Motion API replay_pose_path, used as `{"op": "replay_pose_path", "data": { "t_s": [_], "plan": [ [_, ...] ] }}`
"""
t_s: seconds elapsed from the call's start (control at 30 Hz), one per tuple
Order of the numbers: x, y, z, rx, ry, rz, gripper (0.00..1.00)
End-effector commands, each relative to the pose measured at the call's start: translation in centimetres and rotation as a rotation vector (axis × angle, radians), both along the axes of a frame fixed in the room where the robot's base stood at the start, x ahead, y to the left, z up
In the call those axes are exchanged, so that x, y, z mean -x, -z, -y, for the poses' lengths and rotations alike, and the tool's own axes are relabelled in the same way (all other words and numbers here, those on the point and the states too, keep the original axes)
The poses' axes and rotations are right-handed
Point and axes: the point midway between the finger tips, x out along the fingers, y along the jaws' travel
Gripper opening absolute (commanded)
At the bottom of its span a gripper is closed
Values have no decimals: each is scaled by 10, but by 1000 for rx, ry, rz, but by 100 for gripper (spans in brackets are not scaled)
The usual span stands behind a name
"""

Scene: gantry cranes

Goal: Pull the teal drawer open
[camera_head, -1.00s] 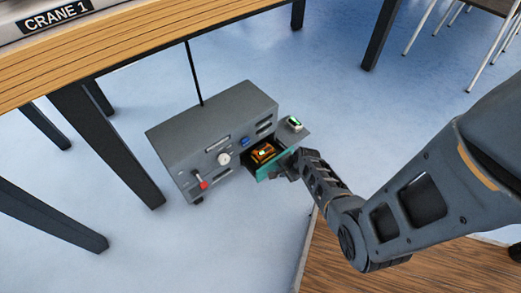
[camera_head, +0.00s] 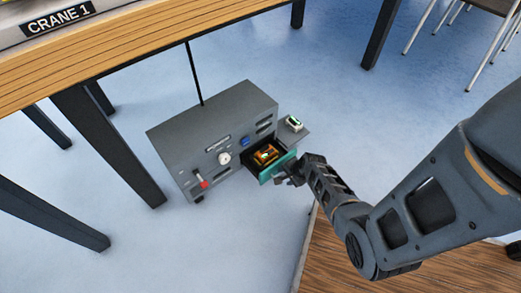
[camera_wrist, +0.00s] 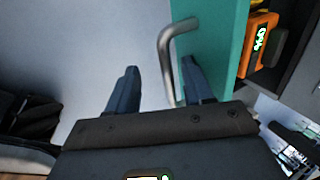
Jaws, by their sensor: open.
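The teal drawer (camera_head: 279,169) stands pulled out from the front of a grey control box (camera_head: 213,130). An orange device (camera_head: 265,155) lies inside the drawer. In the wrist view the teal drawer front (camera_wrist: 221,45) rises at the right, with a curved metal handle (camera_wrist: 166,55) on it. My gripper (camera_wrist: 160,82) is open, with one finger left of the handle and the other beside it, close to the drawer front. The handle's end reaches between the fingers; contact cannot be told. In the head view my gripper (camera_head: 290,178) is just in front of the drawer.
A small side shelf on the box carries a white and green item (camera_head: 294,123). A wooden table (camera_head: 130,45) with dark legs (camera_head: 108,145) stands over the left side. A wooden surface (camera_head: 420,265) lies at lower right. Blue-grey floor is clear in front of the box.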

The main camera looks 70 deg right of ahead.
Motion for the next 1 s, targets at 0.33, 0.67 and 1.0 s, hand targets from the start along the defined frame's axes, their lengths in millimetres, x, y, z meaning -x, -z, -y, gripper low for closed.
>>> {"op": "replay_pose_path", "data": {
  "t_s": [0.33, 0.67, 1.0],
  "plan": [
    [-1, -1, 0, 1, -1, 1, 77],
    [-1, -9, 0, 1, -1, 1, 77],
    [-1, -34, 0, 1, -1, 1, 77]
  ]
}}
